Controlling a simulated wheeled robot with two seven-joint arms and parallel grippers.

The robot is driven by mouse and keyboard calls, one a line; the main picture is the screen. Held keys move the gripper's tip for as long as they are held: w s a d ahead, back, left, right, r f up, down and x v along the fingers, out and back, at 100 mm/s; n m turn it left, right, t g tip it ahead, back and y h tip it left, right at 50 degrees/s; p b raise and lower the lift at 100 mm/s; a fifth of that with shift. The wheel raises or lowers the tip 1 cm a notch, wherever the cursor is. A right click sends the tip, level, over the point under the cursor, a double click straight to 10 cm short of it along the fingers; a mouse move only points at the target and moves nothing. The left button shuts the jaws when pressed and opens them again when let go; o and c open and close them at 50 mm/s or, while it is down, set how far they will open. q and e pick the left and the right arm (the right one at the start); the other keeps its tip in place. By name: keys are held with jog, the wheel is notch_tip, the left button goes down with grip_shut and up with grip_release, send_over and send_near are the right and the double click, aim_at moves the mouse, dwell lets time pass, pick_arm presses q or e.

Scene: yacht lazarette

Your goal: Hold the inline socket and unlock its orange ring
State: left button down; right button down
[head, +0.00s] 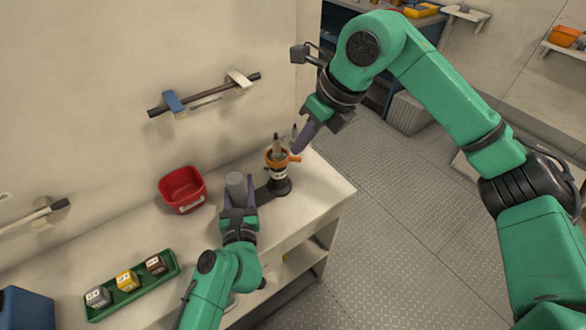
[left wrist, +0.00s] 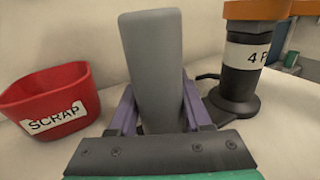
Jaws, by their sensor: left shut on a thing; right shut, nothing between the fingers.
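The inline socket (head: 279,185) stands upright on the white bench, a black body with a white label reading "4 P". It also shows in the left wrist view (left wrist: 240,90). Its orange ring (head: 275,160) is near the top, with a tab sticking out to the right. A grey piece rises from the ring. My right gripper (head: 299,147) is shut and empty, its purple fingers just above the tab; contact cannot be told.
A red scrap bin (head: 182,190) stands left of my left gripper. A green tray (head: 132,286) with small labelled blocks lies at the front left. A wall rail (head: 205,95) with clips is behind. The bench's right edge (head: 335,205) is close to the socket.

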jog(key=s+a+f+m+g+y, duration=0.1)
jog(key=s+a+f+g+y, duration=0.25)
jog(key=s+y, duration=0.35)
jog(key=d+f+m+t+y, duration=0.4)
jog(key=d+f+m+t, duration=0.2)
jog(key=d+m+t, duration=0.3)
jog(key=d+m, duration=0.4)
jog(key=shift+w+t+y, duration=0.2)
jog(key=shift+t+y, duration=0.15)
jog(key=shift+y, duration=0.05)
